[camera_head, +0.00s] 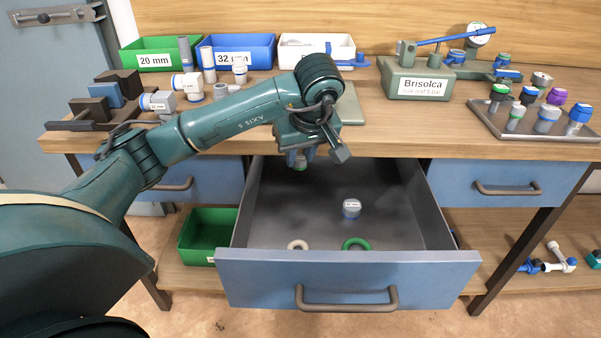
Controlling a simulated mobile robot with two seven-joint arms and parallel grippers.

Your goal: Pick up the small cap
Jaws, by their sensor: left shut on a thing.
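My left gripper (301,158) points down over the back of the open drawer (290,215). It is shut on a small greenish piece (300,164), which looks like a small cap and is mostly hidden by the fingers. A blue-and-white labelled cap (351,208) stands upright on the drawer floor, apart from the gripper and nearer the front. My right gripper is not in view.
A green ring (355,244) and a pale ring (298,245) lie near the drawer's front. The wooden worktop (390,133) edge is just behind the gripper. Bins, fittings, a Brisolca test stand (420,85) and a grey tray (545,135) stand on it.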

